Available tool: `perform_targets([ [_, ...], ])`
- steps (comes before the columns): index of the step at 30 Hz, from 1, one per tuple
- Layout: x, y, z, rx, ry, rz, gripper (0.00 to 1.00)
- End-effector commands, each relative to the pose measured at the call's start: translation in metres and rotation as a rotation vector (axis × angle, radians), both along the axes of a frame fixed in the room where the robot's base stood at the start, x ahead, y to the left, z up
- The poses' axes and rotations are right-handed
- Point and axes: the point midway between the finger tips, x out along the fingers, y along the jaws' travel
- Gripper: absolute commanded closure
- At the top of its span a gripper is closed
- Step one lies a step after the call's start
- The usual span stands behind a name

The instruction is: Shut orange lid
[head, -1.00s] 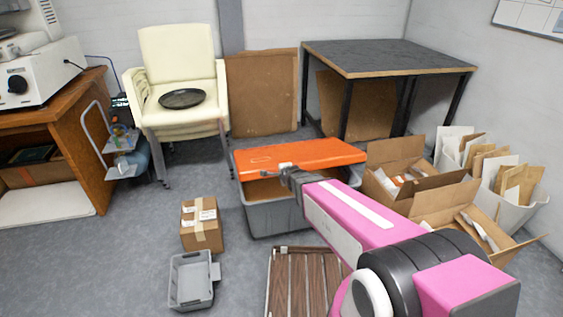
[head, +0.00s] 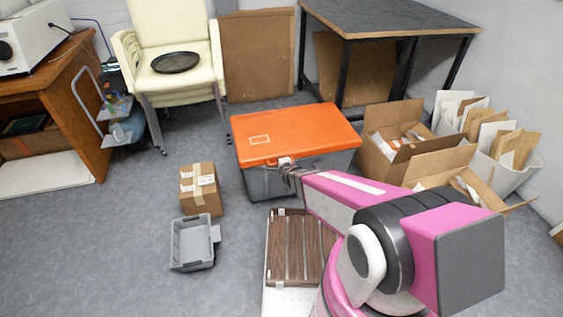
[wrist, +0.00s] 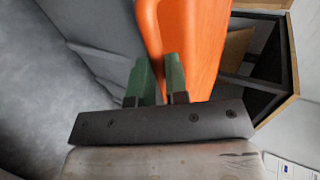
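The orange lid (head: 295,133) lies flat on top of the grey box (head: 330,163); no gap between them shows from here. My gripper (head: 290,172) is at the lid's front edge, near a pale latch-like piece, and is small and partly hidden by my arm in the head view. In the wrist view, the two green fingers (wrist: 159,72) stand a little apart, with the orange lid (wrist: 205,45) edge between them. They look closed on that edge, though the contact itself is hard to see.
A slatted brown panel (head: 300,245) lies in front of the box. A small carton (head: 200,190) and a grey bin (head: 192,243) stand to the left. Open cartons (head: 395,150) stand close on the right. Floor at the front left is clear.

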Motion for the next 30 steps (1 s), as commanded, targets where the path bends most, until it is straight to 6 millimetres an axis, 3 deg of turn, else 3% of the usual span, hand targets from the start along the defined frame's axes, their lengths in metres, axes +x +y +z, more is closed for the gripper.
perform_targets([
  [1, -0.002, 0.0, 0.001, -0.005, 0.0, 0.004, 0.72],
  [2, -0.002, 0.0, 0.001, -0.005, 0.0, 0.004, 0.63],
  [3, -0.002, 0.0, 0.001, -0.004, 0.0, 0.003, 0.6],
  [17, -0.01, -0.003, 0.007, -0.001, 0.0, 0.0, 0.6],
  [30, -0.075, -0.021, 0.043, -0.003, 0.001, 0.002, 0.6],
])
